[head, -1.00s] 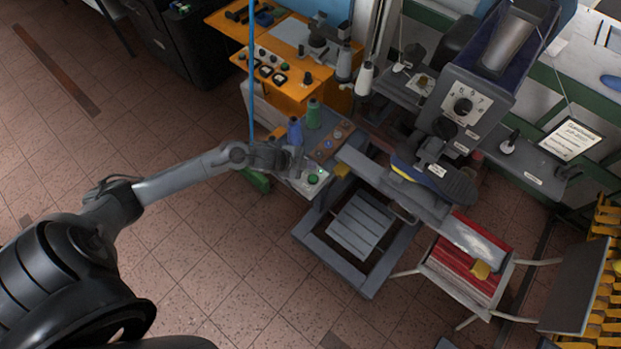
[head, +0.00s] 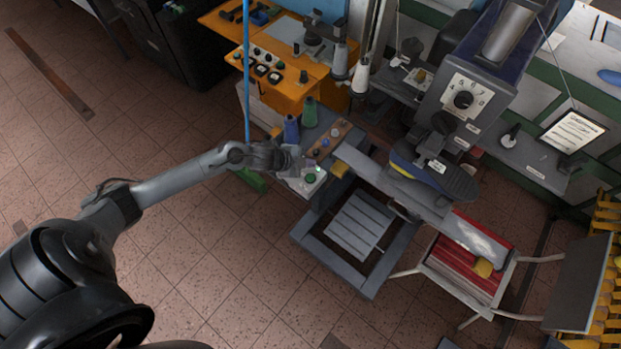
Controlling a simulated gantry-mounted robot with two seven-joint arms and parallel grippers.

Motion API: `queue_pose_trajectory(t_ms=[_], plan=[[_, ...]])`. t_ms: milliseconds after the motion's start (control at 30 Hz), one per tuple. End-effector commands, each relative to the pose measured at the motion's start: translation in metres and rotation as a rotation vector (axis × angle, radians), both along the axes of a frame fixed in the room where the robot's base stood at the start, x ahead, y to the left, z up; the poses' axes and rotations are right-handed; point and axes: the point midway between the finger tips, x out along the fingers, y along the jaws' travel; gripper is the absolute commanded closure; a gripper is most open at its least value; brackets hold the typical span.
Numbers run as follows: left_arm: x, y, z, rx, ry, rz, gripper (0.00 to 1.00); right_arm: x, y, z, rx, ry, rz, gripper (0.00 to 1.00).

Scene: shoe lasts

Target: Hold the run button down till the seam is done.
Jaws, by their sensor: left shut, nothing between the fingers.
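The green button (head: 310,178), which I take for the run button, sits on a pale control box at the left end of the sewing machine's stand. A small pale green light (head: 318,168) shows beside it. My left gripper (head: 294,160) is shut and empty, just above and left of the green button. At this size I cannot tell whether its fingertips touch the box. The sewing machine (head: 480,80) has a numbered dial, and a dark shoe (head: 438,178) with a blue and yellow edge sits below its head. The seam is too small to make out. My right gripper is not in view.
Blue and green thread spools (head: 310,112) stand close behind my left gripper. A blue vertical line (head: 246,70) passes by its wrist. An orange bench (head: 285,72) stands behind, a red-seated chair (head: 462,262) at right.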

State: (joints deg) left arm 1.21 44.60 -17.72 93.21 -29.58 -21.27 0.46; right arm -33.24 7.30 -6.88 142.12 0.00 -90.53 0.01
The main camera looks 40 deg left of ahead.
Motion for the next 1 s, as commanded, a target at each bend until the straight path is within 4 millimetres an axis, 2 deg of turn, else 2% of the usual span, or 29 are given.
queue_pose_trajectory(t_ms=[33, 300, 500, 1000], plan=[[0.0, 0.0, -0.012, -0.001, 0.0, 0.001, 1.0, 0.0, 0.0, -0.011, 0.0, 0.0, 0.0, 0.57], [0.0, 0.0, -0.046, 0.0, 0.0, 0.0, 1.0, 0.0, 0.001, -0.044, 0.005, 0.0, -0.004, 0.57], [0.0, 0.0, -0.06, 0.0, 0.0, 0.0, 1.0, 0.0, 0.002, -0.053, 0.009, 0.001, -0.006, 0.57], [0.0, 0.0, -0.065, 0.0, 0.0, 0.0, 1.0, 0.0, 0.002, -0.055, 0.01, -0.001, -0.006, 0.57]])
